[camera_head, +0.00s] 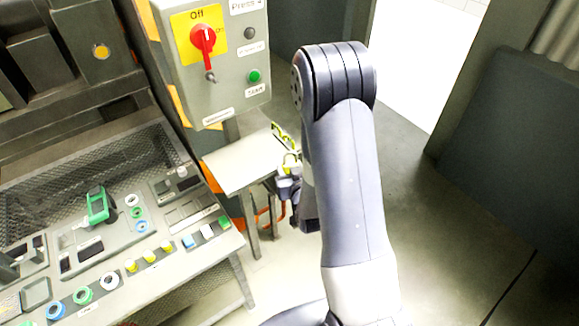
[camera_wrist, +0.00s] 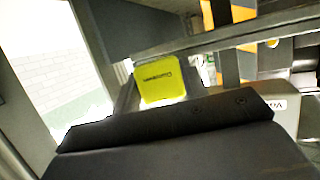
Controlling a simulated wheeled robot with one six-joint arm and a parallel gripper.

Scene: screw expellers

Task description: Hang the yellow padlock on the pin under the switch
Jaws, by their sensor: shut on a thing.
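A yellow padlock (camera_wrist: 160,80) with printing on its face shows in the wrist view, just beyond the dark gripper part across the bottom. In the head view, my gripper (camera_head: 288,184) is at the right end of a small grey shelf, partly hidden behind my arm. It is shut on the padlock, whose yellow shape (camera_head: 291,161) shows just above the jaws. The red switch (camera_head: 204,38) on a yellow "Off" plate is on the grey box, up and left of my gripper. The small pin (camera_head: 210,77) under it is bare.
The grey shelf (camera_head: 238,163) stands below the switch box (camera_head: 228,104). Another yellow-green shape (camera_head: 283,136) is at its far edge, too small to tell clearly. A control desk (camera_head: 120,238) with several buttons and a green-handled device (camera_head: 99,206) fills the left. Floor at right is clear.

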